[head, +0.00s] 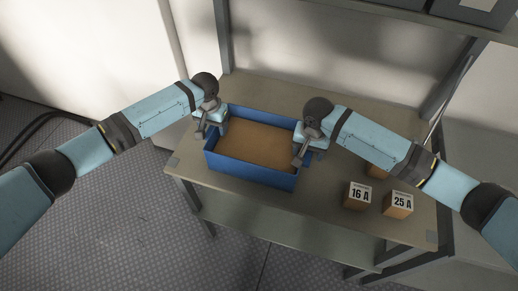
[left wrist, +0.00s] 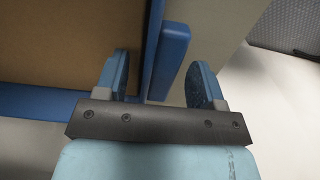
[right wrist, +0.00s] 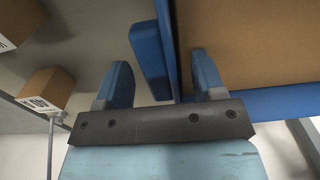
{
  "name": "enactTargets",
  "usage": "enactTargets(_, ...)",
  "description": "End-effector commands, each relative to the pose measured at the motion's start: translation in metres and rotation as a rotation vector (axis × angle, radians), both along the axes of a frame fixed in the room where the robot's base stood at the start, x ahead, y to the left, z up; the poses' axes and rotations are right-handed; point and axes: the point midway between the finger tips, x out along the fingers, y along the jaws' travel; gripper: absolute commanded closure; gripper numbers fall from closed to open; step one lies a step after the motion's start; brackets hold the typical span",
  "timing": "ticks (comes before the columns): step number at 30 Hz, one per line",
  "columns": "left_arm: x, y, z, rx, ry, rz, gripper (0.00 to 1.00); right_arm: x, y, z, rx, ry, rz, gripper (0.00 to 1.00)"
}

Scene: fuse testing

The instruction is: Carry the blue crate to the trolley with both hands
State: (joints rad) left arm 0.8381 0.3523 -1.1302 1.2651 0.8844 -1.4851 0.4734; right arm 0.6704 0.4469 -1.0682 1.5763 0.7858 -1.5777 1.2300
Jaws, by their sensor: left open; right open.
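The blue crate (head: 250,177) stands on the workbench (head: 190,170), with a flat brown inside and no items seen in it. My left gripper (head: 204,128) is at its left wall. In the left wrist view the open fingers (left wrist: 158,82) straddle the crate's wall and outer handle strip (left wrist: 172,60), with gaps showing. My right gripper (head: 305,155) is at the right wall. In the right wrist view its open fingers (right wrist: 160,80) lie on either side of the wall and handle strip (right wrist: 150,60). The trolley cannot be made out in any view.
A box marked 16 A (head: 357,196) and a box marked 25 A (head: 398,204) stand on the bench right of the crate. A shelf (head: 400,20) hangs over the bench's back.

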Motion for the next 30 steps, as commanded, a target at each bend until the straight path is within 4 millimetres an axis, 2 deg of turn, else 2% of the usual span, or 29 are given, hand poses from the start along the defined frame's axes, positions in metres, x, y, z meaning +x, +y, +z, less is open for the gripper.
enactTargets(4,-0.0001,-0.0001,-0.0083,0.0,0.0,-0.001,0.37,0.0,0.0001,-0.0083,0.001,0.0,0.0,0.37)
enactTargets(13,-0.0001,-0.0001,-0.0099,0.0,0.0,-0.001,0.37,-0.0002,0.0002,-0.0099,0.001,0.0,0.001,0.37)
enactTargets(14,-0.0001,-0.0001,-0.0098,0.0,0.0,-0.001,0.42,-0.0002,0.0002,-0.0099,0.001,0.0,0.001,0.42)
enactTargets(21,0.0,-0.0001,-0.0096,0.0,0.0,-0.001,0.97,-0.0002,0.0002,-0.0097,0.001,0.0,0.001,0.97)
enactTargets(22,0.0,-0.0001,-0.0096,0.0,0.0,-0.001,1.0,-0.0002,0.0002,-0.0097,0.001,0.0,0.001,1.0)
enactTargets(30,0.0,0.0,-0.0094,0.0,0.0,0.0,1.0,-0.0002,0.0002,-0.0096,0.001,0.0,0.001,1.0)
